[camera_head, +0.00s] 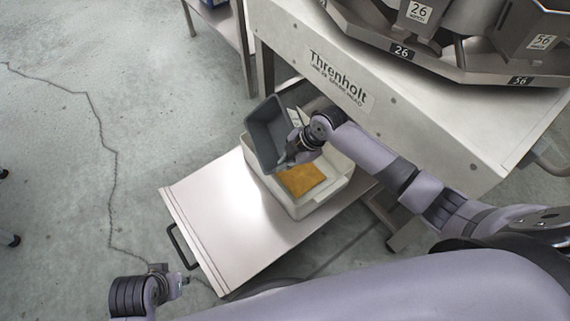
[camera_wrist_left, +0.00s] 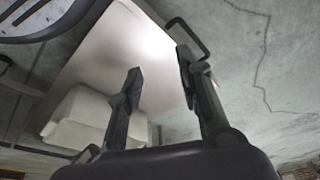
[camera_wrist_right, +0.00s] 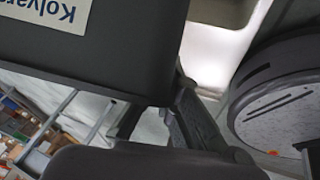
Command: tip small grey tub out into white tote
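The small grey tub (camera_head: 264,140) is held tilted over the white tote (camera_head: 333,187), its open side showing to my head camera. My right gripper (camera_head: 289,159) is shut on the tub's edge. In the right wrist view the dark tub wall (camera_wrist_right: 100,55) fills the upper left, with an upside-down label. An orange-brown flat item (camera_head: 301,180) lies in the tote; the tote's far part is hidden by the tub and my gripper. My left gripper (camera_head: 182,281) is away at the lower left; in the left wrist view its fingers (camera_wrist_left: 160,70) are apart and empty.
The tote stands on a pale board (camera_head: 220,205) with a dark handle (camera_head: 180,246). A machine housing lettered Threnholt (camera_head: 340,75) rises close behind, beneath a weigher (camera_head: 440,35). Bare floor (camera_head: 60,150) is open at left.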

